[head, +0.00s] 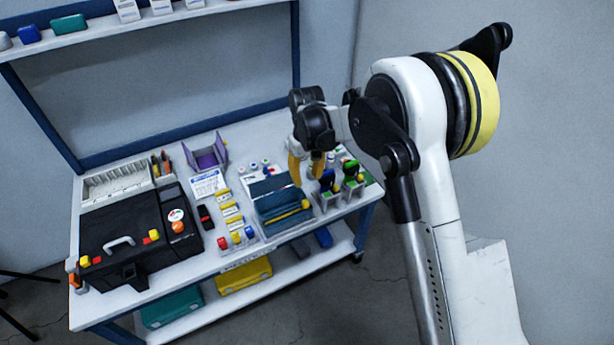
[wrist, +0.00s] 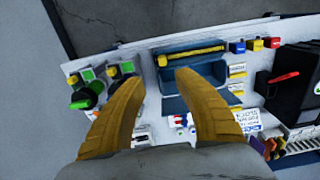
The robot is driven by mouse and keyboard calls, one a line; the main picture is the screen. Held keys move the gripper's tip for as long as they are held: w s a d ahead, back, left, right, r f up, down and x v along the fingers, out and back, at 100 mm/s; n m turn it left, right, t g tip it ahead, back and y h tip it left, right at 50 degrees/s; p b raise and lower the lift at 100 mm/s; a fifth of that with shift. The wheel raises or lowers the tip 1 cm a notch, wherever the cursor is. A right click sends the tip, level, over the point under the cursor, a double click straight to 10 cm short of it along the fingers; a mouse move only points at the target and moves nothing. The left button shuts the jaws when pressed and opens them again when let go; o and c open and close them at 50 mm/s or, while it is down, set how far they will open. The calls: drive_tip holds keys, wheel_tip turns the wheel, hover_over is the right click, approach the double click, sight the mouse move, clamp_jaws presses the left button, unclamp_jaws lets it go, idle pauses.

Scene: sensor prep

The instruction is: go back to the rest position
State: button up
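My gripper (head: 306,167) is above the right part of the white workbench (head: 150,296), over the gap between a blue bin and small green-and-black devices. In the wrist view its two yellow fingers (wrist: 162,105) are spread apart with nothing between the tips, so it is open and empty. The blue bin (wrist: 195,97) is under the right finger, with a yellow rod (wrist: 191,56) along its far edge. The green-and-black devices (wrist: 91,93) stand left of the fingers. My arm reaches in from the right in the head view; the fingers hide part of the bench.
A black toolbox (head: 125,240) fills the bench's left part. A purple holder (head: 207,155) and a white rack (head: 115,180) stand at the back. A shelf (head: 150,22) with small items runs above. Teal and yellow cases (head: 245,278) lie on the lower shelf. Floor at the right is clear.

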drive_tip(key=s+d+r+m+t, duration=0.1)
drive_tip(key=s+d+r+t, duration=0.1)
drive_tip(key=s+d+r, duration=0.6)
drive_tip(key=s+d+r+m+t, duration=0.15)
drive_tip(key=d+r, duration=0.35)
drive_tip(key=r, duration=0.6)
drive_tip(key=s+d+m+t, duration=0.2)
drive_tip(key=s+d, duration=0.3)
drive_tip(key=s, duration=0.4)
drive_tip(key=s+d+r+m+t, duration=0.1)
drive_tip(key=s+d, duration=0.4)
drive_tip(key=s, duration=0.4)
drive_tip(key=shift+r+m+t, duration=0.25)
drive_tip(key=shift+m+t, duration=0.1)
